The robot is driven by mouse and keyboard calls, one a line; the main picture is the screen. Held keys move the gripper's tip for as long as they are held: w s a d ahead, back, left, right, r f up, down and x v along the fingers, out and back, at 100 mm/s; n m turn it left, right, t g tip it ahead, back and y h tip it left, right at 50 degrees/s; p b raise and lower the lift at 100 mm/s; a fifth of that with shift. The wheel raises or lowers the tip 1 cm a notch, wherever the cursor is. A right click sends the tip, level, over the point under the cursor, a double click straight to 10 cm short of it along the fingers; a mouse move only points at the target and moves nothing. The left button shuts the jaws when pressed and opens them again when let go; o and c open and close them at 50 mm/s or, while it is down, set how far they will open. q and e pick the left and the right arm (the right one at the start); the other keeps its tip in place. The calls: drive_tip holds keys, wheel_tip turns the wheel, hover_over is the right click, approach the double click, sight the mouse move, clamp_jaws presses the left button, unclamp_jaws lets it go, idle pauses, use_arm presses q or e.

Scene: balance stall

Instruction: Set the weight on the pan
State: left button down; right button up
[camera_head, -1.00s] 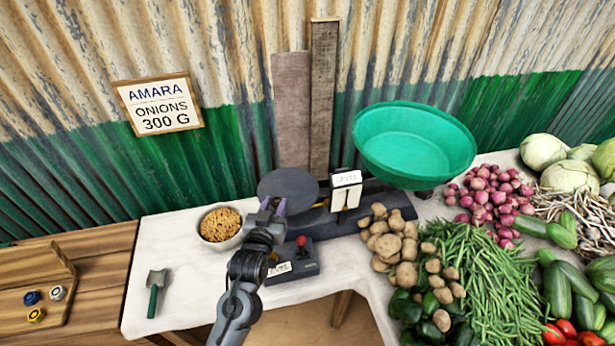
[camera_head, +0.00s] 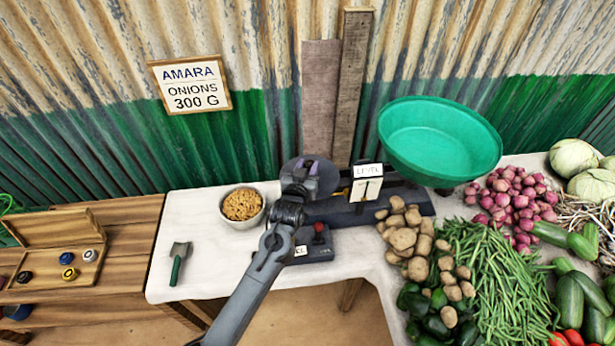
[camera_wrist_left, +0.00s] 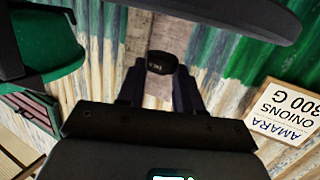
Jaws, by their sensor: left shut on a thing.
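The balance carries a dark round pan (camera_head: 290,172) on its left and a wide green bowl (camera_head: 440,140) on its right. My left gripper (camera_head: 314,170) overlaps the right part of the pan in the head view. In the left wrist view it is shut on a small dark weight (camera_wrist_left: 160,62) with a pale marking, held between the fingertips. The dark curved edge (camera_wrist_left: 245,14) at the top of that view looks like the pan's rim. I cannot tell how large the gap between weight and pan is. My right gripper is not in view.
A level card (camera_head: 367,180) stands mid-balance. A bowl of yellow food (camera_head: 242,205) and a green-handled scoop (camera_head: 178,262) are on the left of the white cloth. Potatoes (camera_head: 405,240) and other vegetables crowd the right. A wooden tray (camera_head: 65,245) holds several other weights.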

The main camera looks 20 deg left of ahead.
use_arm(q)
drive_tip(key=shift+f, duration=1.9)
drive_tip(key=shift+b, duration=0.3)
